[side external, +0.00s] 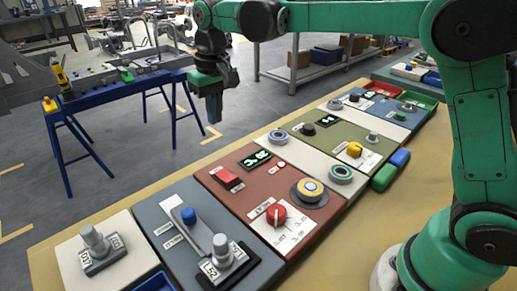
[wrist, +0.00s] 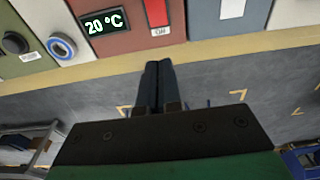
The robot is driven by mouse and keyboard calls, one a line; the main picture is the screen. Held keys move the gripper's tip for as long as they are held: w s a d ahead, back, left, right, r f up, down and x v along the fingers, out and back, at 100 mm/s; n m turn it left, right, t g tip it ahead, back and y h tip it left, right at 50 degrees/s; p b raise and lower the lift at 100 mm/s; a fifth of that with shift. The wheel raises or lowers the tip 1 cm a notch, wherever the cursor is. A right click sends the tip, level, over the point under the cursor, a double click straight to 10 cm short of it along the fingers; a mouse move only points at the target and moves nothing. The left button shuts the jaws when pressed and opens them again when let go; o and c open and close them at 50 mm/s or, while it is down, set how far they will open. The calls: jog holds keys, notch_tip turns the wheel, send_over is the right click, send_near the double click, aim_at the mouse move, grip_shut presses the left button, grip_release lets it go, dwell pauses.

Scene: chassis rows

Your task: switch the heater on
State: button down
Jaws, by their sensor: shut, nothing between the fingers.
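The red-brown panel (side external: 215,188) with a temperature display appears to be the heater. Its display (wrist: 104,22) reads 20 °C in the wrist view and also shows in the side view (side external: 256,158). A red rocker switch (side external: 227,177) sits beside the display; part of it shows in the wrist view (wrist: 155,12) with a small white label below. My gripper (side external: 214,118) is shut and empty, pointing down beyond the panel's far edge. In the wrist view its fingers (wrist: 159,66) are just below the rocker, apart from it.
A blue-grey panel (side external: 172,213) with a slider and lever lies left of it. White, green and blue panels with knobs lie to the right. All rest on a yellowish bench (side external: 362,238). Blue trestles (side external: 120,90) and a grey trolley (side external: 310,72) stand beyond.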

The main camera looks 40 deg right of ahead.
jog(key=shift+w+r, duration=0.2)
jog(key=shift+r, duration=1.1)
